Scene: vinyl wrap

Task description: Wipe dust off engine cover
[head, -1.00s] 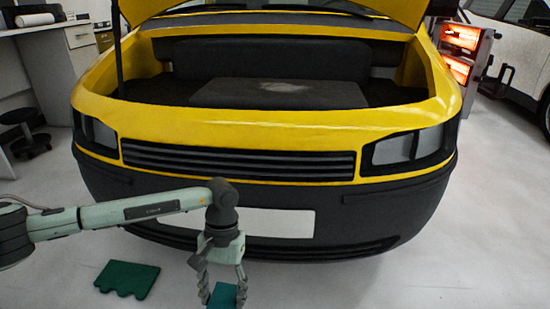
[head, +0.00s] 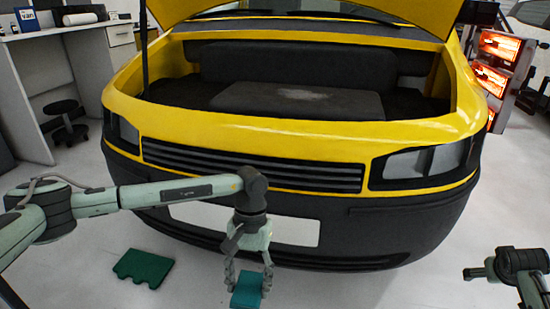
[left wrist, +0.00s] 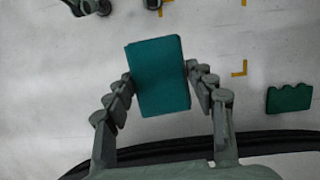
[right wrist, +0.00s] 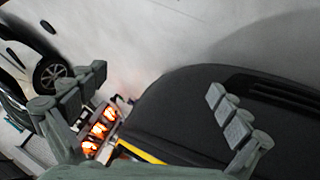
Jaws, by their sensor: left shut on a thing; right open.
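The engine cover (head: 345,106) is a dark grey slab in the open front bay of the yellow car (head: 290,132). A pale dusty patch (head: 303,95) shows on its top. My left gripper (head: 248,280) hangs low in front of the bumper, shut on a teal block-like pad (head: 247,290). In the left wrist view the pad (left wrist: 160,77) sits between both fingers. My right gripper is open and empty in the right wrist view (right wrist: 160,90), beside the car's dark bumper (right wrist: 200,110). In the head view only part of the right arm shows at lower right.
A dark green flat piece (head: 144,268) with a notched edge lies on the floor at left. A glowing heater lamp stand (head: 497,65) is right of the car. A white desk (head: 85,65) and stool (head: 67,120) stand at left. The raised yellow hood (head: 290,12) is above the bay.

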